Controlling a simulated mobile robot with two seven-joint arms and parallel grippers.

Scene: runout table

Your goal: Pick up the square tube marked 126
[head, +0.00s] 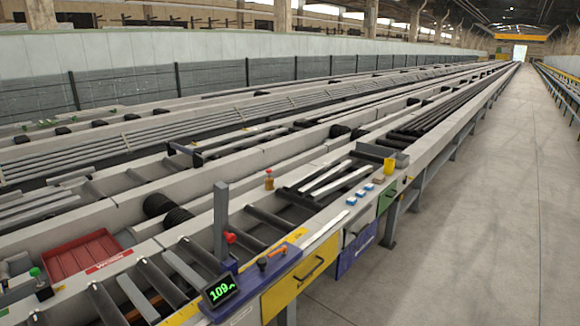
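Two pale bars, perhaps square tubes, lie on the dark rollers in the middle of the runout table; one is on the left (325,177) and one on the right (342,182). Two more light bars lie among the near rollers, one by the front edge (137,298) and one further right (183,269). No mark reading 126 is legible on any of them, so I cannot tell which tube is the marked one. Neither of my grippers is in view.
A green display (221,290) reads about 109, beside a grey post (221,222). A red tray (82,256) sits at left. A yellow cup (389,166) and small blue blocks (360,193) stand on the front ledge. The right floor (470,235) is clear.

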